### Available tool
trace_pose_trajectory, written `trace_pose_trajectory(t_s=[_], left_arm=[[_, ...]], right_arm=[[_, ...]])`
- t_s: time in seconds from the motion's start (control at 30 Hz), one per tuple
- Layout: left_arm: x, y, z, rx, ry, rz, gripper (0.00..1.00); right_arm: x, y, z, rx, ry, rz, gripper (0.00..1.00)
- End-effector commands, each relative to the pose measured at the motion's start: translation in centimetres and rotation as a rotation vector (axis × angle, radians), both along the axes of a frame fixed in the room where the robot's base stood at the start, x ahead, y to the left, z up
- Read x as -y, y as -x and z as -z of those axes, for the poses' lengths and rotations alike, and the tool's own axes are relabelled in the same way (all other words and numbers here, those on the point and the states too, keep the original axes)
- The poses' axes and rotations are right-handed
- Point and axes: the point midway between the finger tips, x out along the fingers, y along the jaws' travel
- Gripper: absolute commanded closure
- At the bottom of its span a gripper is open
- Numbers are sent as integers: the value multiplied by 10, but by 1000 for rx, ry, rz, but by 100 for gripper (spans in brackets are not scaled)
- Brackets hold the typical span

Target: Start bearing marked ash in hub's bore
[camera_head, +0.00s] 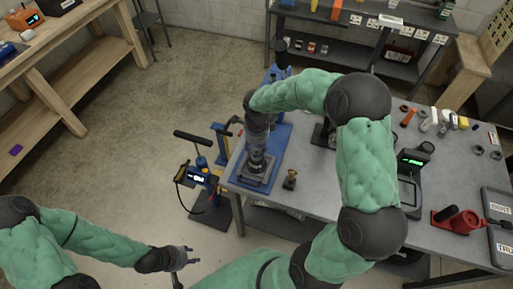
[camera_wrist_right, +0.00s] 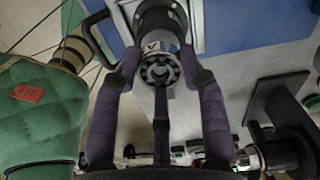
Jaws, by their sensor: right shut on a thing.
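My right gripper (camera_wrist_right: 160,75) is shut on a small ring-shaped ball bearing (camera_wrist_right: 159,71), seen in the right wrist view. No ash marking can be read on it. A grey metal hub (camera_wrist_right: 158,20) lies just beyond the bearing; I cannot tell whether they touch. In the head view my right gripper (camera_head: 257,152) points down over the hub, which stands on a blue plate (camera_head: 247,185) at the table's left end and is mostly hidden by the gripper. My left gripper (camera_head: 187,263) is away from the table at the lower left, with its fingers apart and empty.
A blue press (camera_head: 277,75) stands behind the hub. A small brass-coloured part (camera_head: 290,180) sits right of the plate. A device with a green display (camera_head: 411,160), a red tool (camera_head: 457,220), loose rings (camera_head: 478,150) and a tray (camera_head: 498,207) occupy the grey table's right side.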

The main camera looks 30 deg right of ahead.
Motion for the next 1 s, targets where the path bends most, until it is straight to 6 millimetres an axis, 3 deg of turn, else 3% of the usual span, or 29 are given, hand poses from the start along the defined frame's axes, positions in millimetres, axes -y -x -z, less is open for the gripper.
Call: trace_pose_trajectory(t_s=[1.0], left_arm=[[0,0,6,0,0,0,60]], right_arm=[[0,0,1,1,0,0,93]])
